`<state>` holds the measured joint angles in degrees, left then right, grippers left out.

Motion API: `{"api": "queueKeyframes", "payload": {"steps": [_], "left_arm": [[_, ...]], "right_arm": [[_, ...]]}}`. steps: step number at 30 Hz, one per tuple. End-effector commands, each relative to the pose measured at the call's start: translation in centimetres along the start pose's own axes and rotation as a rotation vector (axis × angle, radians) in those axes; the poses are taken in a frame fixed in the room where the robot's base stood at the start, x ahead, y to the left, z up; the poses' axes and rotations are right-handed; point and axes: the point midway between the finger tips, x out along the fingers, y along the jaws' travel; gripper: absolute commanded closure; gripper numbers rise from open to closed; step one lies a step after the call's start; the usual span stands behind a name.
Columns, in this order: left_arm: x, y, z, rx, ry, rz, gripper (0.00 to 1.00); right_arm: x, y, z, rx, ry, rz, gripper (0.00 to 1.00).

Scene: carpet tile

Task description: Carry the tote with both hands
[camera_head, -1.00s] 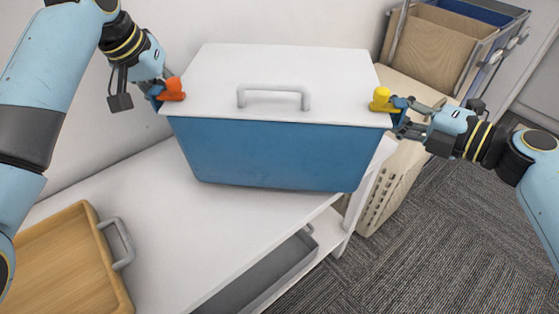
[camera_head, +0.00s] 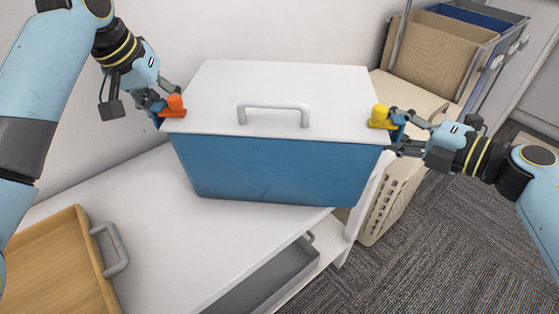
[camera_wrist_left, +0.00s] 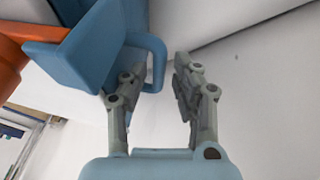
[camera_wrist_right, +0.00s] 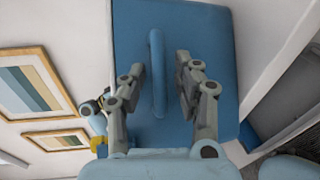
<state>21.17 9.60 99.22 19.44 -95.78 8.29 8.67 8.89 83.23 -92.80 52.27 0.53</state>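The blue tote (camera_head: 275,170) with its white lid (camera_head: 215,85) is over the white counter; whether its base touches it is unclear. The lid has a grey handle (camera_head: 275,106), an orange latch (camera_head: 174,106) at left and a yellow one (camera_head: 380,118) at right. My left gripper (camera_wrist_left: 155,70) is at the left end, its fingers apart on either side of a blue end handle (camera_wrist_left: 158,58). My right gripper (camera_wrist_right: 162,75) is at the right end, its fingers apart with the handle bar (camera_wrist_right: 157,50) between them. Neither finger pair looks closed on its bar.
A wooden tray (camera_head: 50,265) lies on the white counter (camera_head: 175,235) at the front left. A grey bin (camera_head: 275,280) is below the counter edge. A perforated basket (camera_head: 392,200) and open crates (camera_head: 435,50) stand at the right. Carpet at lower right is clear.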

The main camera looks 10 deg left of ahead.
Motion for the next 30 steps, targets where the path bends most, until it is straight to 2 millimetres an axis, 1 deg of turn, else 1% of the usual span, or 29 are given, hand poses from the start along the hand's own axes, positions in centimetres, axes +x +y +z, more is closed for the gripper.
{"api": "queueKeyframes", "payload": {"steps": [1,6,9,13,17,20,23,30], "left_arm": [[-1.1,0.0,-0.1,0.003,0.005,-0.002,0.71],[-5.1,-0.1,-0.1,0.003,0.005,-0.004,0.71],[-7.1,-0.1,-0.1,0.003,0.005,-0.004,0.71],[-9.0,-0.1,-0.1,0.001,0.002,-0.004,0.71],[-9.9,-0.1,0.0,0.001,0.001,-0.003,0.71],[-10.1,-0.1,0.0,0.000,0.000,-0.003,0.71],[-10.1,-0.1,0.0,0.000,0.000,-0.003,0.71],[-10.0,-0.1,0.0,0.000,0.000,-0.003,0.71]], "right_arm": [[0.0,0.0,0.0,0.000,0.000,0.000,0.69],[0.0,0.0,0.0,0.001,0.001,0.000,0.69],[0.0,0.0,0.0,0.001,0.001,0.001,0.69],[0.0,0.0,0.0,0.001,0.001,0.001,0.69],[-0.2,0.0,0.0,0.000,0.000,0.000,0.69],[-1.2,-0.1,0.0,-0.002,0.000,-0.002,0.69],[-3.1,-0.2,0.0,-0.003,0.001,-0.005,0.69],[-8.5,-0.2,0.0,-0.002,0.002,-0.005,0.69]]}}
